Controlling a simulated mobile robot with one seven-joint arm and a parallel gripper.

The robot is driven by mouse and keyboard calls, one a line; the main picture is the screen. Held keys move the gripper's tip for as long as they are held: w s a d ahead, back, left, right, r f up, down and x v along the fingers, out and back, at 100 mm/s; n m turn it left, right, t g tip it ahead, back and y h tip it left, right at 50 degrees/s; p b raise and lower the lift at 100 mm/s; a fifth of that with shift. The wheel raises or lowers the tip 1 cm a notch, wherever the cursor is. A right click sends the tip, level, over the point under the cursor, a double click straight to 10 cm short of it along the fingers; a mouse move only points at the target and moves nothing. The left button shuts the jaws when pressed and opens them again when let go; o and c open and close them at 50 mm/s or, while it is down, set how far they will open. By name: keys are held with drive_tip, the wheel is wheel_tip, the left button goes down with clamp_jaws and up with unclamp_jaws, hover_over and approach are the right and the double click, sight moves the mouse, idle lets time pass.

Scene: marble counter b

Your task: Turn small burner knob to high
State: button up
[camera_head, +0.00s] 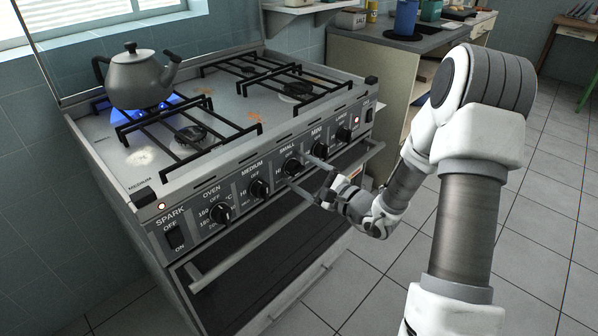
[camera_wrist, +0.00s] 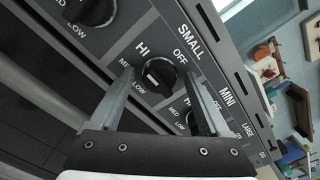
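The small burner knob (camera_head: 293,167) is a round black knob on the grey front panel of the stove, under the label SMALL. In the wrist view the knob (camera_wrist: 160,76) has OFF, HI, MED and LOW printed around it. A pale mark shows on its face, but I cannot tell which setting it points to. My gripper (camera_head: 297,170) is open in front of the panel. In the wrist view its fingers (camera_wrist: 158,84) stand on either side of the knob, with visible gaps. I cannot tell whether either fingertip touches the panel.
The medium knob (camera_head: 258,189) and mini knob (camera_head: 320,151) sit close on either side. The oven handle (camera_head: 240,250) runs below the panel. A grey kettle (camera_head: 140,78) stands over a blue flame at the back left. Free floor (camera_head: 385,270) lies at the right.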

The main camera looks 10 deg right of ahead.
drive_tip(key=shift+r+m+p, duration=0.2)
drive_tip(key=shift+m+p, duration=0.5)
drive_tip(key=shift+p, duration=0.15)
drive_tip(key=m+p, duration=0.2)
drive_tip(key=m, duration=0.1)
drive_tip(key=shift+p, duration=0.3)
drive_tip(key=m+p, duration=0.3)
drive_tip(key=shift+m, duration=0.4)
drive_tip(key=shift+f+m, duration=0.25)
drive_tip(key=shift+m, duration=0.15)
drive_tip(key=p+v, duration=0.1)
drive_tip(key=v, duration=0.6)
drive_tip(key=shift+s+d, duration=0.1)
